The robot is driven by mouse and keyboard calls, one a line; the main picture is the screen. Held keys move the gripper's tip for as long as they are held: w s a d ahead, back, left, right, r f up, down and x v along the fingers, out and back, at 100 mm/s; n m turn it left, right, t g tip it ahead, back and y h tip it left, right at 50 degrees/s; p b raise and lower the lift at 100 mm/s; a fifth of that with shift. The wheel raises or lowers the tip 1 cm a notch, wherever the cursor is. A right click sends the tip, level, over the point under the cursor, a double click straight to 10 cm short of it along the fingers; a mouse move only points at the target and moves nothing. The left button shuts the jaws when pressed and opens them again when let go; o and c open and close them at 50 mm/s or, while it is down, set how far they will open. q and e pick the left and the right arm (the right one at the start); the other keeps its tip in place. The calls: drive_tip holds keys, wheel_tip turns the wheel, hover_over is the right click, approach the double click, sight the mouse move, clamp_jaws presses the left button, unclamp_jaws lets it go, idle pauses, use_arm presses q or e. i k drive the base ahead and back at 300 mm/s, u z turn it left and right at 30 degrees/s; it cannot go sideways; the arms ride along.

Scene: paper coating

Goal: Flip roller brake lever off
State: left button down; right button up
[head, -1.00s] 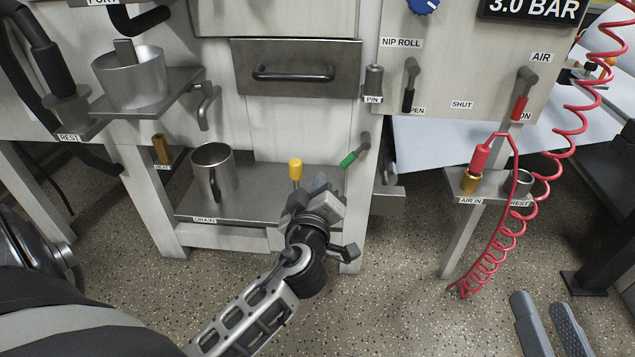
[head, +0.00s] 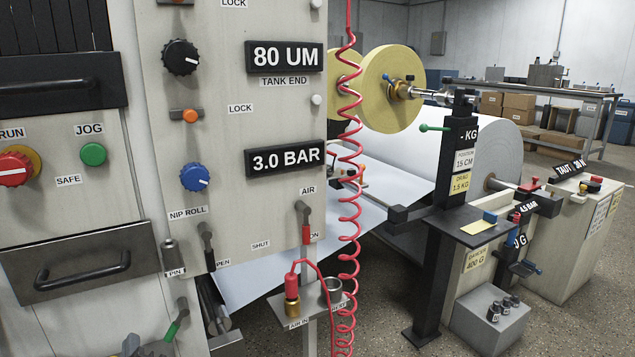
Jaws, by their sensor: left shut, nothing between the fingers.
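No label reading "roller brake" can be made out. A small green-handled lever (head: 433,128) sticks out to the left, about level, from the top of the black post (head: 440,210) beside the large white paper roll (head: 500,150). Another green-tipped lever (head: 174,326) is low on the machine's front at the lower left, pointing down and left. My left gripper (head: 143,346) shows only in part at the bottom edge, just left of and below that lower lever. It is shut and empty, and far from the black post. My right gripper is out of view.
A red coiled air hose (head: 349,210) hangs between the control panel (head: 230,110) and the roll stand. A small shelf (head: 308,302) holds a red-topped fitting (head: 292,290). A grey block (head: 490,318) with weights stands at the lower right. Speckled floor is clear at the right.

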sight(184, 311)
drive_tip(key=k, duration=1)
